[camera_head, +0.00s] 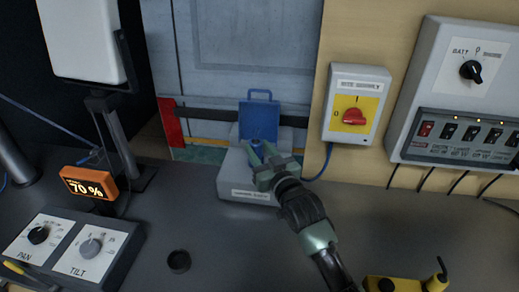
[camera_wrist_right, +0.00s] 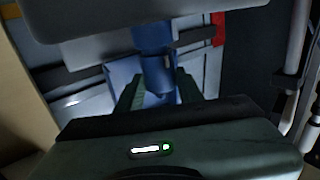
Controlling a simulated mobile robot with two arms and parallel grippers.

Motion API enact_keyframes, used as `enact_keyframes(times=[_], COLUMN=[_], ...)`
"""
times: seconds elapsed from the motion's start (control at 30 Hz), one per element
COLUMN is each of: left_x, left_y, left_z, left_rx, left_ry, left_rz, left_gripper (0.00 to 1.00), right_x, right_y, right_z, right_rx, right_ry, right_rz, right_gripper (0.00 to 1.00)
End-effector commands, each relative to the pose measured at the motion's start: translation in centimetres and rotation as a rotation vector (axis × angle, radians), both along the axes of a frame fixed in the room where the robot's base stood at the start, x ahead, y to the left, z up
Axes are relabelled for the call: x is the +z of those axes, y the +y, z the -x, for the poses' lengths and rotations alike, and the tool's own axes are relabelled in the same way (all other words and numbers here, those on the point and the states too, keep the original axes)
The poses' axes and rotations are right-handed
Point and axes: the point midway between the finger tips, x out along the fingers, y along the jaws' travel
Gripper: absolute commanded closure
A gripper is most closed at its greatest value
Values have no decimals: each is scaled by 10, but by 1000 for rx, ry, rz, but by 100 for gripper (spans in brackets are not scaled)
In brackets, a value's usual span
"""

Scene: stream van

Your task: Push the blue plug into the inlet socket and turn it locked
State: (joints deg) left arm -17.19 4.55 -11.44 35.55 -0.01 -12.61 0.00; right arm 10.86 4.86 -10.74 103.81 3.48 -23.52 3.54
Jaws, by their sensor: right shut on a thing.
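The inlet socket is a grey box (camera_head: 236,182) with a raised blue lid (camera_head: 259,118), standing on the counter against the back wall. My right gripper (camera_head: 262,158) is at the box's top, just in front of the lid, with its green fingers closed around the blue plug (camera_head: 256,145). In the right wrist view the plug (camera_wrist_right: 157,72) is a blue cylinder between the two fingers (camera_wrist_right: 160,95). The gripper hides the plug's mating end and the socket opening, so I cannot tell how deep it sits or whether it is turned. My left gripper is not in view.
A switch box with a red knob (camera_head: 355,116) is on the wall to the right, beside a breaker panel (camera_head: 460,137). A yellow tool (camera_head: 405,284) lies at the front right. A pan-tilt box (camera_head: 68,250) and an orange display (camera_head: 88,186) stand left. The middle counter is mostly clear.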

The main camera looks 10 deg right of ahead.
Motion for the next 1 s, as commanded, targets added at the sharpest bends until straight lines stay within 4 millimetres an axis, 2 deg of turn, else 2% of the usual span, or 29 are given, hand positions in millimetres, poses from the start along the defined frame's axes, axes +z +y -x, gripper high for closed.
enact_keyframes(times=[0.47,0.63,1.0], left_x=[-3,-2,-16], left_y=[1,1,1], left_z=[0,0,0], left_rx=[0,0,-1], left_ry=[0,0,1], left_rz=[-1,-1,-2], left_gripper=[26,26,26], right_x=[-7,-7,-8], right_y=[-1,-6,-5], right_z=[0,-1,-2], right_rx=[11,99,223], right_ry=[-4,-1,-5], right_rz=[3,12,3], right_gripper=[100,100,100])
